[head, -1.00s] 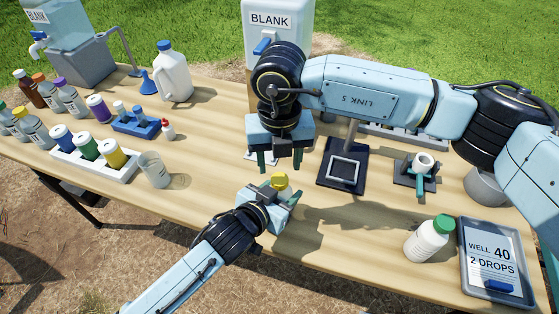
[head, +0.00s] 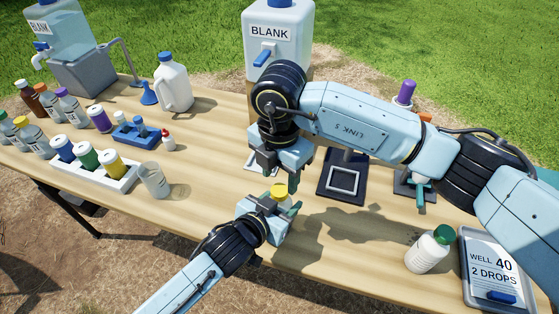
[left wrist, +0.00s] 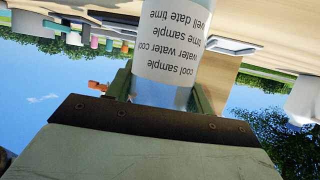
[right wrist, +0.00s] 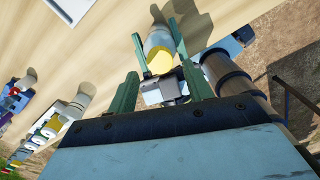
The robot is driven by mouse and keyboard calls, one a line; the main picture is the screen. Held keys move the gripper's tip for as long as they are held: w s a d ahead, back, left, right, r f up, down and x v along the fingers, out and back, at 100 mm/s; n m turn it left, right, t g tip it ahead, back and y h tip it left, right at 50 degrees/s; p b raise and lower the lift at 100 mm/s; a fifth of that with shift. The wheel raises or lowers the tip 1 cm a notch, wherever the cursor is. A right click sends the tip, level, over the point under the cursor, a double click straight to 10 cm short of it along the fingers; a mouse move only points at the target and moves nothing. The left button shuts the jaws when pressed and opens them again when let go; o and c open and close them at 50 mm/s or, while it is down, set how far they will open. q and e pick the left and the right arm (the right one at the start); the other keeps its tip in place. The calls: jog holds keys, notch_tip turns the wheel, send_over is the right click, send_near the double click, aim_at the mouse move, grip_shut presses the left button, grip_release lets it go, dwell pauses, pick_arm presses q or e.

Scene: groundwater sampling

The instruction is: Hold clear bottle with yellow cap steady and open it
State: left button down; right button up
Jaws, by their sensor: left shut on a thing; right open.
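The clear bottle with the yellow cap (head: 279,190) stands near the front middle of the table, and its cap is on. My left gripper (head: 266,214) is shut on the bottle's body. In the left wrist view the labelled bottle (left wrist: 172,45) sits between the fingers. My right gripper (head: 282,170) is open, above and slightly behind the cap. In the right wrist view the yellow cap (right wrist: 160,62) lies ahead, between the lines of the open fingers (right wrist: 160,75). The fingers look apart from the cap. Most of the bottle's body is hidden in the head view.
A white bottle with a green cap (head: 429,250) and a grey tray (head: 470,285) stand at right front. A dark stand (head: 341,186) lies behind the grippers. A beaker (head: 154,180) and a white rack (head: 130,183) of bottles are at left. The table between is clear.

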aim_at(280, 190)
jog(key=shift+f, duration=1.95)
jog(key=c, duration=1.1)
jog(key=n, duration=1)
